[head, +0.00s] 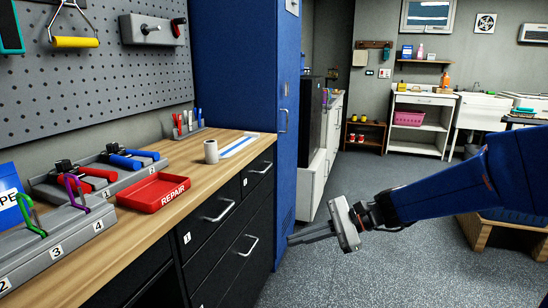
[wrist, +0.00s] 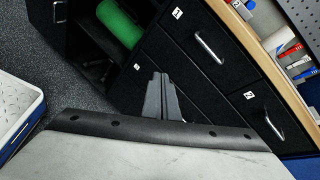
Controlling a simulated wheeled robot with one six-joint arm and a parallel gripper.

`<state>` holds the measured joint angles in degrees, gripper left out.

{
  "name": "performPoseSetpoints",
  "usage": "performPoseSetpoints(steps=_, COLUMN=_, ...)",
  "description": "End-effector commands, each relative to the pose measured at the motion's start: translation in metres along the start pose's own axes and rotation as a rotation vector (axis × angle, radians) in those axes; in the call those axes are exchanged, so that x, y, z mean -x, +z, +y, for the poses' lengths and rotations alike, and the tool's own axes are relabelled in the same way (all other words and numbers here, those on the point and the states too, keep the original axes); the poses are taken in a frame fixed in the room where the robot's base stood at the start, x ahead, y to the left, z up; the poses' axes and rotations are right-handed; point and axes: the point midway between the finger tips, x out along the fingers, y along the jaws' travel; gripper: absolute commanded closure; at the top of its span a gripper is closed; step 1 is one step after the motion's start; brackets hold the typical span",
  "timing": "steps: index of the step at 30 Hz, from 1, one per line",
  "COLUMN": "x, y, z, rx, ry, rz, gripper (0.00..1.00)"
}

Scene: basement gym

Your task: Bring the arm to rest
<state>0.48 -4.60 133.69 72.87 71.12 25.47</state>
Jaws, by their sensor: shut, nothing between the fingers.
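My blue arm reaches in from the right of the head view. My gripper (head: 291,239) is shut and empty, its fingers pointing left towards the black drawer cabinet (head: 225,222). It hangs over open floor, in front of the tall blue locker (head: 240,85) in the picture. In the wrist view, my gripper (wrist: 160,78) shows with its fingers together, in front of the drawer fronts. I cannot tell how far the tips are from the drawers.
The wooden worktop (head: 140,225) bears a red REPAIR tray (head: 160,192), a grey cup (head: 211,152) and numbered racks with coloured-handled tools. A green cylinder (wrist: 119,25) lies in an open cabinet bay. A wooden-framed blue seat (head: 490,236) stands at right. The grey floor (head: 390,180) between is clear.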

Motion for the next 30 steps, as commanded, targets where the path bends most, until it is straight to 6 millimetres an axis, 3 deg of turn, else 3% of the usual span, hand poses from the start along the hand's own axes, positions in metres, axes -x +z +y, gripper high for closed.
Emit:
performPoseSetpoints(steps=6, x=0.026, y=0.01, z=0.066, rx=0.266, ry=0.151, rz=0.168, gripper=1.0)
performPoseSetpoints(steps=15, x=0.074, y=0.002, z=0.141, rx=0.623, ry=0.368, rz=0.406, gripper=1.0)
performPoseSetpoints(steps=24, x=0.138, y=-0.014, z=0.195, rx=0.964, ry=0.601, rz=0.654, gripper=1.0)
performPoseSetpoints(steps=30, x=0.179, y=-0.021, z=0.216, rx=1.148, ry=0.751, rz=0.802, gripper=1.0)
